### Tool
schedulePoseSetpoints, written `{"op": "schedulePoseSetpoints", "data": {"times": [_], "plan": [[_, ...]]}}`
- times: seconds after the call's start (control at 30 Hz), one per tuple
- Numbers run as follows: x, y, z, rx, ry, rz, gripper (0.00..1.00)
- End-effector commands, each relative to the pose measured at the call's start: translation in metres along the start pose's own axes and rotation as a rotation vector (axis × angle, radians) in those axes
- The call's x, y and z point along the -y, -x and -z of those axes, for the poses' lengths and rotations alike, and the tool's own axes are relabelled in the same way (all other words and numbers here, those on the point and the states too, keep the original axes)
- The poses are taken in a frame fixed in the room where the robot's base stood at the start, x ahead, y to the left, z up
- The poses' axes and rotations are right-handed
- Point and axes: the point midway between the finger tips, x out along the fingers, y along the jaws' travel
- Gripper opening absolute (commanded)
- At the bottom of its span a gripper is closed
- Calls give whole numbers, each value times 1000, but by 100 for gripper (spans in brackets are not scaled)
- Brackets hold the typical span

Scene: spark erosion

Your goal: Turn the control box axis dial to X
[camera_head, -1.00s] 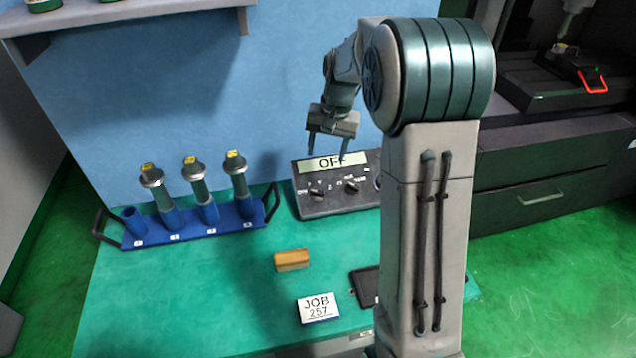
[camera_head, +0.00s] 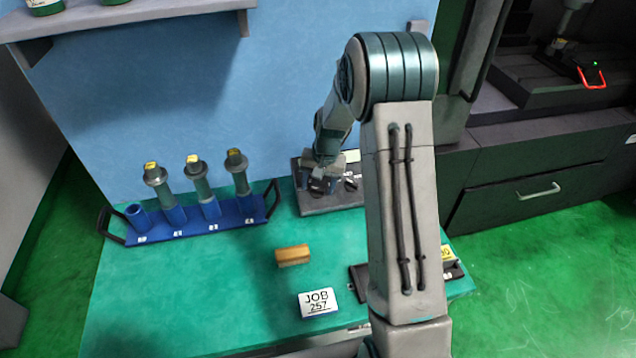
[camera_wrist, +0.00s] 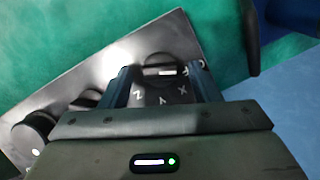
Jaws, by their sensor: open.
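The control box (camera_head: 330,208) is a dark panel at the back of the bench, partly hidden by my arm. In the wrist view its grey face (camera_wrist: 100,65) shows at a slant. The axis dial (camera_wrist: 160,62) is a round black knob with a pale mark on it; letters including Z and Y are printed around it. My gripper (camera_wrist: 165,76) is open and pointed down at the box, with one finger on each side of the dial in this view. I cannot tell whether the fingers touch it. In the head view my gripper (camera_head: 323,190) hides the dial.
Two more black knobs, one nearer (camera_wrist: 85,99) and one farther left (camera_wrist: 34,130), sit beside the dial. A blue rack (camera_head: 230,222) with several tool holders stands left of the box. A wooden block (camera_head: 293,255) and a JOB 257 card (camera_head: 318,302) lie in front.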

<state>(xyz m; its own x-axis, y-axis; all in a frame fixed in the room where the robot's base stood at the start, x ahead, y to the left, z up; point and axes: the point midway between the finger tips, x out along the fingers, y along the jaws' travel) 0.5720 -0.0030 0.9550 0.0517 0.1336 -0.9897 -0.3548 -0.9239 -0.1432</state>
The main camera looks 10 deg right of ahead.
Motion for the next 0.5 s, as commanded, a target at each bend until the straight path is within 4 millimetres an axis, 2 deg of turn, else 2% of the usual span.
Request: {"op": "schedulePoseSetpoints", "data": {"times": [0.13,0.3,0.5], "plan": [[0,0,0,0,0,0,56],[0,0,0,0,0,0,12],[0,0,0,0,-6,2,12]]}}
